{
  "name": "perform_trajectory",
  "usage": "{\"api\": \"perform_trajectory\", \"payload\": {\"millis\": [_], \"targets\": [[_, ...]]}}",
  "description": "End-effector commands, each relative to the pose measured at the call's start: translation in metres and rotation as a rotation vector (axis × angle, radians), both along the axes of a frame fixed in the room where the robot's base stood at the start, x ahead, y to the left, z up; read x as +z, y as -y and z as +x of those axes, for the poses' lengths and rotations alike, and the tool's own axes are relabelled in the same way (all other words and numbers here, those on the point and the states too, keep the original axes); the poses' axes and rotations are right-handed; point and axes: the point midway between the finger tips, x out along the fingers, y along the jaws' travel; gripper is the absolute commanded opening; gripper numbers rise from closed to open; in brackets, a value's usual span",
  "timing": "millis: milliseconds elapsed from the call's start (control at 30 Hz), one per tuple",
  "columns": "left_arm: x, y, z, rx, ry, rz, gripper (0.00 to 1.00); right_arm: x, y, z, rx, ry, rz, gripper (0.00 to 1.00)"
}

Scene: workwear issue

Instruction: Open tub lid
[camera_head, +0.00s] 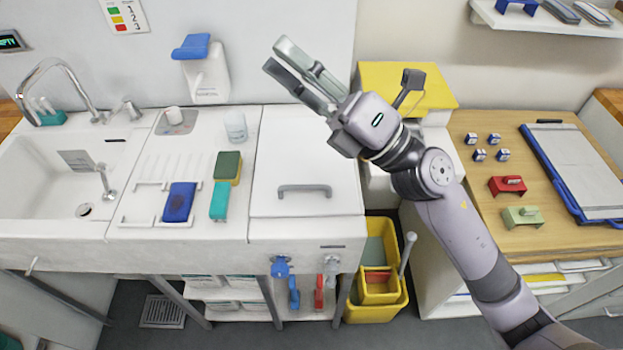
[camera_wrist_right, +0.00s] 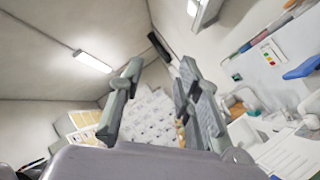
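The tub lid (camera_head: 292,158) is a flat white panel set in the white counter right of the sink, in the head view. It lies flat and looks shut. Its grey bar handle (camera_head: 304,188) is near the front edge. My right gripper (camera_head: 276,54) is raised above and behind the lid, in front of the wall, apart from the handle. Its two fingers are spread with nothing between them, as the right wrist view (camera_wrist_right: 158,72) also shows. My left gripper is not in view.
A drainboard left of the lid holds a blue sponge (camera_head: 179,202), a teal brush (camera_head: 219,201), a green-yellow sponge (camera_head: 228,167) and a clear cup (camera_head: 236,127). A blue-topped dispenser (camera_head: 206,75) stands behind. Yellow buckets (camera_head: 378,312) sit below right.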

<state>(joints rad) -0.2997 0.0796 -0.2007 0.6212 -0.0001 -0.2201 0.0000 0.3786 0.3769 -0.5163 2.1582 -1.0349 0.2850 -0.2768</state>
Motion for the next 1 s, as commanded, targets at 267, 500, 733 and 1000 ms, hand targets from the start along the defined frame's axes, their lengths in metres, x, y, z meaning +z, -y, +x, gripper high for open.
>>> {"api": "perform_trajectory", "payload": {"millis": [267, 500, 733, 1000], "targets": [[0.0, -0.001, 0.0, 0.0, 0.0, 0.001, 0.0, -0.087, -0.053, -0.035, 0.233, 0.635, -0.828, 0.31], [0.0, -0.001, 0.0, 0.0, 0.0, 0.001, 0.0, -0.161, 0.025, 0.019, 0.358, 0.869, -1.551, 0.31], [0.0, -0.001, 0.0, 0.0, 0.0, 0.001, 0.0, -0.17, 0.086, 0.048, 0.405, 0.866, -1.876, 0.31], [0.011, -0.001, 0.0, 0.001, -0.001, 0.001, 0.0, -0.195, 0.078, 0.053, 0.417, 0.861, -1.895, 0.31]]}}
